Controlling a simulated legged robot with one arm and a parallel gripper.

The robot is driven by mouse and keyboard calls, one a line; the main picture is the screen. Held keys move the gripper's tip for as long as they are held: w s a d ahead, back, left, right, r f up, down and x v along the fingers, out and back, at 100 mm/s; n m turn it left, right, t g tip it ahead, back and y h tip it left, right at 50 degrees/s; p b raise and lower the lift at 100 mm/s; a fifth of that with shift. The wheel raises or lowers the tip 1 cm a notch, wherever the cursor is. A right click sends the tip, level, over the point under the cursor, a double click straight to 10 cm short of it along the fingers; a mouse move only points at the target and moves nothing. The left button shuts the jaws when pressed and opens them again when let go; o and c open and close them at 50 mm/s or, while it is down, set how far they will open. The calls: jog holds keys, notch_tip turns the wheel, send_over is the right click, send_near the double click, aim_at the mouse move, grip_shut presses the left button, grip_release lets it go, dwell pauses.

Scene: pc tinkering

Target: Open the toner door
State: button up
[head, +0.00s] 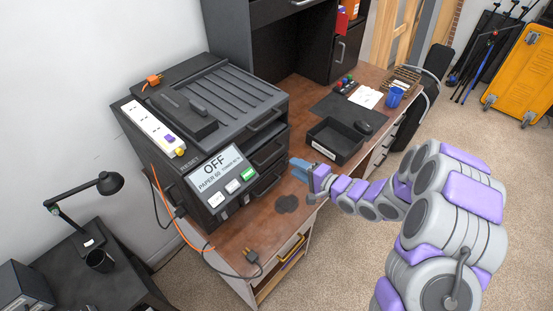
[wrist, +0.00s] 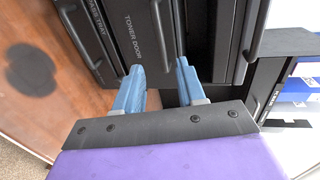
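The black printer (head: 222,92) stands on the brown desk, its display reading "OFF" and "PAPER 60". In the wrist view its toner door (wrist: 133,48) carries the label "TONER DOOR" and appears shut. A black bar handle (wrist: 159,25) runs along that door. My gripper (head: 299,168) is beside the printer's handled front, above the desk. In the wrist view my gripper (wrist: 160,68) has its two blue fingers apart, with the handle's end lying between the tips in the picture. Nothing is held. I cannot tell whether the fingers touch the door.
A black open tray (head: 335,142) sits on the desk right of my gripper. A white power strip (head: 152,127) lies on the printer's left side. A black plug (head: 251,256) lies near the desk's front end.

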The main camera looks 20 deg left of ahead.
jog(key=b+x, duration=0.2)
jog(key=x, duration=0.8)
jog(key=shift+a, duration=0.2)
jog(key=shift+d, duration=0.3)
jog(key=c, duration=0.3)
grip_shut()
